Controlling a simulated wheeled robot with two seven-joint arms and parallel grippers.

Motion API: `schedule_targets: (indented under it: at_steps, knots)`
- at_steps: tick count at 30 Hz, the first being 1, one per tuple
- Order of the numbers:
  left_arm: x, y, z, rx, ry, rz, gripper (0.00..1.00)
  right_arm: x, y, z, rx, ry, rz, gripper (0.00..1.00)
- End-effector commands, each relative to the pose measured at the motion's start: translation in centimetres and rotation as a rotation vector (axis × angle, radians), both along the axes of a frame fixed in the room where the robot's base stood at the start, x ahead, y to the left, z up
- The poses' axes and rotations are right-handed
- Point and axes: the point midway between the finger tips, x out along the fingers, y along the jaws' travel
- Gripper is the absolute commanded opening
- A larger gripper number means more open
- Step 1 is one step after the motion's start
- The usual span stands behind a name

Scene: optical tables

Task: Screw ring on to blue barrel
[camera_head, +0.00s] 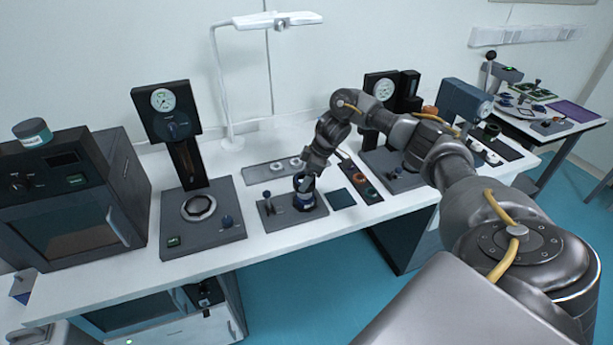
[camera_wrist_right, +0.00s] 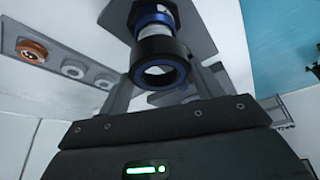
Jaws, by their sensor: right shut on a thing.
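The blue barrel (camera_head: 304,204) stands upright in a dark fixture plate (camera_head: 275,215) near the front of the table. In the right wrist view, the barrel (camera_wrist_right: 151,17) shows a blue band and a pale section. My right gripper (camera_head: 306,182) is directly above the barrel, pointing down. In the right wrist view, the gripper (camera_wrist_right: 162,82) is shut on a black ring (camera_wrist_right: 160,60) with a blue inner edge. The ring is lined up with the barrel's end; I cannot tell whether they touch. My left gripper is not in view.
A dark tray with rings (camera_head: 364,184) and a dark blue pad (camera_head: 341,199) lie right of the fixture. A grey tray (camera_head: 262,176) lies behind. A gauge press (camera_head: 201,212) stands left, and a lamp (camera_head: 230,144) stands behind. The front table strip is clear.

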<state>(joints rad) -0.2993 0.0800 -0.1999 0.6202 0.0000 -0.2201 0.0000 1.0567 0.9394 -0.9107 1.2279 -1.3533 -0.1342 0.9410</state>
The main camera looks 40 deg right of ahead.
Motion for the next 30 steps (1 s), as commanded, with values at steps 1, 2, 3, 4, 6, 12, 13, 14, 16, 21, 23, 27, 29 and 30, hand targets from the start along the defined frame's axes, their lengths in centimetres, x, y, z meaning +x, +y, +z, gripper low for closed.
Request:
schedule_targets:
  at_steps: [1, 2, 3, 4, 6, 12, 13, 14, 16, 21, 23, 27, 29, 30]
  knots:
    - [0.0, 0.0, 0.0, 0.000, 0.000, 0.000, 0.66, 0.0, 0.0, 0.0, 0.000, 0.000, 0.000, 0.43]
    - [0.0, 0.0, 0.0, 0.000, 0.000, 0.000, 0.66, 0.0, 0.0, -0.1, 0.000, 0.000, 0.000, 0.43]
    - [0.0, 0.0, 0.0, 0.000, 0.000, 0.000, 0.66, 0.0, 0.0, -0.1, 0.000, 0.000, 0.000, 0.43]
    - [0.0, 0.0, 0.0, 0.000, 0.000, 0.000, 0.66, 0.0, 0.0, -0.2, 0.000, 0.000, 0.000, 0.43]
    - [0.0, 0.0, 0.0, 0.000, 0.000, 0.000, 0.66, 0.0, 0.0, -0.3, 0.000, 0.000, 0.000, 0.43]
    - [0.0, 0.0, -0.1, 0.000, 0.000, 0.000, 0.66, 0.0, 0.0, -0.7, 0.001, -0.001, 0.000, 0.43]
    - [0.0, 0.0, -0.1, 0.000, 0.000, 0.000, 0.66, 0.0, 0.0, -0.7, 0.001, -0.001, 0.000, 0.43]
    - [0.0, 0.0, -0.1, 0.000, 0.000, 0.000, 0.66, 0.0, 0.0, -0.8, 0.001, -0.001, 0.000, 0.43]
    - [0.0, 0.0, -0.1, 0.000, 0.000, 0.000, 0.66, -0.1, -0.1, -0.9, 0.001, -0.001, 0.000, 0.43]
    - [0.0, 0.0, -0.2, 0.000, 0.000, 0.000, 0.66, -0.1, -0.1, -1.3, 0.000, 0.000, 0.000, 0.43]
    - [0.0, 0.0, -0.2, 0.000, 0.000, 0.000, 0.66, -0.1, -0.1, -1.3, 0.000, 0.000, 0.000, 0.43]
    - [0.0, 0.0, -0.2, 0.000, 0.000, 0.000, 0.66, -0.1, -0.1, -1.3, 0.000, 0.000, 0.000, 0.43]
    - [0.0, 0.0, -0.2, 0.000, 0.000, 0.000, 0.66, -0.1, -0.1, -1.3, 0.000, 0.000, 0.000, 0.43]
    - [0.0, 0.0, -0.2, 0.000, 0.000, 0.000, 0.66, -0.1, -0.1, -1.3, 0.000, 0.000, 0.000, 0.43]
